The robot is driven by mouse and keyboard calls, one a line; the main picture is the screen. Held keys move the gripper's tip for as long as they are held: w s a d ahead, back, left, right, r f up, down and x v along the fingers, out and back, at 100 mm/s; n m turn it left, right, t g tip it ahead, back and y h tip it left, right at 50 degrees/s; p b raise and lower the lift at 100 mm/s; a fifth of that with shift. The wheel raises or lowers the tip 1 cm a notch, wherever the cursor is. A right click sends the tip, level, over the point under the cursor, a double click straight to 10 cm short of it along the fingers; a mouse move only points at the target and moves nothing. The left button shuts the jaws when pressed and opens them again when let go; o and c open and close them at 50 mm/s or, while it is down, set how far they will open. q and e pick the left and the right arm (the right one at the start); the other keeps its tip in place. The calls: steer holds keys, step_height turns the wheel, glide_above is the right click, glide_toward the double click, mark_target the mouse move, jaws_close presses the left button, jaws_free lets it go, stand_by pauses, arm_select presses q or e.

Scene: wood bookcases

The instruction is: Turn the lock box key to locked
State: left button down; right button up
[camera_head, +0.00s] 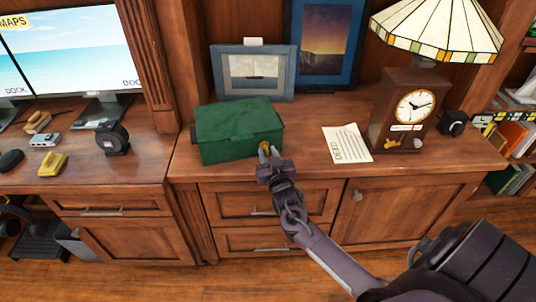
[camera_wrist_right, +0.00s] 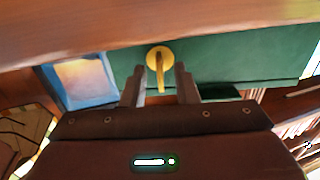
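The green lock box (camera_head: 240,131) stands shut on the wooden cabinet top, its lid down. A brass-yellow key (camera_head: 265,147) sits at its front face. In the right wrist view the key (camera_wrist_right: 160,68) shows a round yellow plate with a narrow bow running up and down the picture. My right gripper (camera_head: 269,158) is at the box front, in front of the key. In the right wrist view its fingers (camera_wrist_right: 160,88) stand apart on either side of the key, with gaps between. My left gripper is not in view.
A tape dispenser (camera_head: 112,138) is on the left desk. Drawers (camera_head: 270,203) are below the box.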

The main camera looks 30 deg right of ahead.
jaws_close()
steer(key=shift+m, duration=0.3)
steer(key=m, duration=0.7)
steer(key=shift+p, duration=0.4)
steer(key=m, duration=0.5)
steer(key=shift+d+m+p, duration=0.1)
steer(key=shift+m+p, duration=0.2)
steer(key=shift+p, duration=0.05)
steer(key=m, duration=0.4)
steer(key=shift+f+m+p, duration=0.15)
steer(key=shift+m+p, duration=0.15)
steer(key=shift+p, duration=0.1)
